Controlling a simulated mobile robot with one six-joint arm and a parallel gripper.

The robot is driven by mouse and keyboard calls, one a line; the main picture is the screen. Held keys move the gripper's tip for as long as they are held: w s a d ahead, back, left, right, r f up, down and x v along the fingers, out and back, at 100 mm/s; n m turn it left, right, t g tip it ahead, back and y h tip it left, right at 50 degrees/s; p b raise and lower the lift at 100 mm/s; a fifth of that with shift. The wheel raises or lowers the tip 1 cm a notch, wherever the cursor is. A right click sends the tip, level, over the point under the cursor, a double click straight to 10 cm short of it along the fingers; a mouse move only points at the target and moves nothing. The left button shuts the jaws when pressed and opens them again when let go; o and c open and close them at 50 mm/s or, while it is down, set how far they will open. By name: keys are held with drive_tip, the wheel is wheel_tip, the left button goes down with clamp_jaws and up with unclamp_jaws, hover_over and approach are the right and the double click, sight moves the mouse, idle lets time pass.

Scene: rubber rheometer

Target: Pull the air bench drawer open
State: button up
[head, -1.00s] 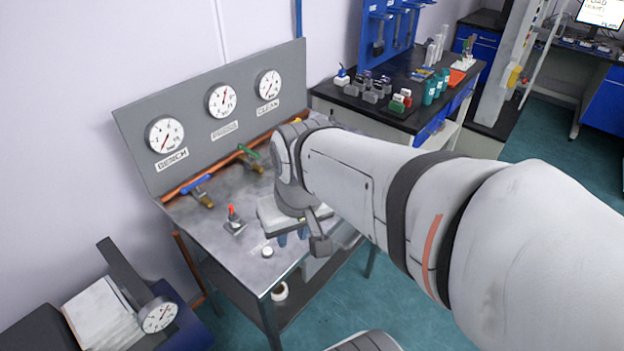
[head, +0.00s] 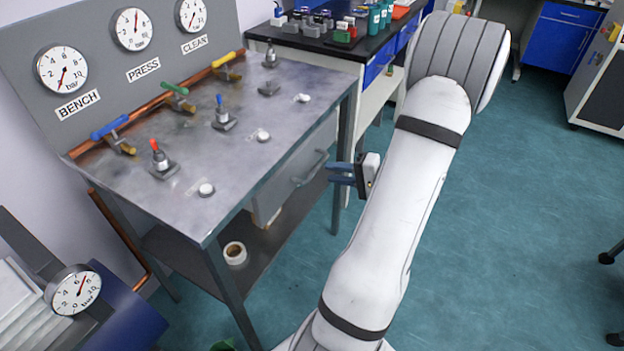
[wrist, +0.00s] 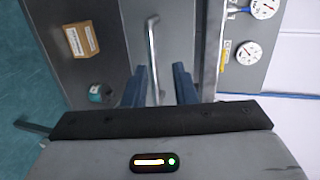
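The air bench (head: 235,165) is a grey metal table with a gauge panel marked BENCH, PRESS and CLEAN behind it. Its drawer (head: 283,178) is a grey front under the tabletop and looks shut. The drawer has a bar handle (head: 311,168). My gripper (head: 342,179) is just right of the handle and apart from it in the head view, with its blue fingers pointing at the drawer. In the wrist view, my gripper (wrist: 159,88) is open, with the handle (wrist: 153,50) ahead, its lower end between the fingers in the picture.
A tape roll (head: 235,253) lies on the bench's lower shelf; a cardboard box (wrist: 82,40) shows in the wrist view. Valves and knobs stand on the benchtop. A black-topped bench (head: 330,45) stands behind. The teal floor (head: 500,220) at right is clear.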

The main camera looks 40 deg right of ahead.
sight(318, 168)
drive_tip(key=shift+m+t+h, duration=0.3)
drive_tip(key=shift+t+h, duration=0.1)
drive_tip(key=shift+h, duration=0.1)
drive_tip(key=w+f, duration=0.1)
drive_tip(key=w, duration=0.3)
drive_tip(key=w+a+f, duration=0.1)
drive_tip(key=w, duration=0.1)
drive_tip(key=shift+w+f, duration=0.2)
drive_tip(key=shift+f, duration=0.15)
clamp_jaws()
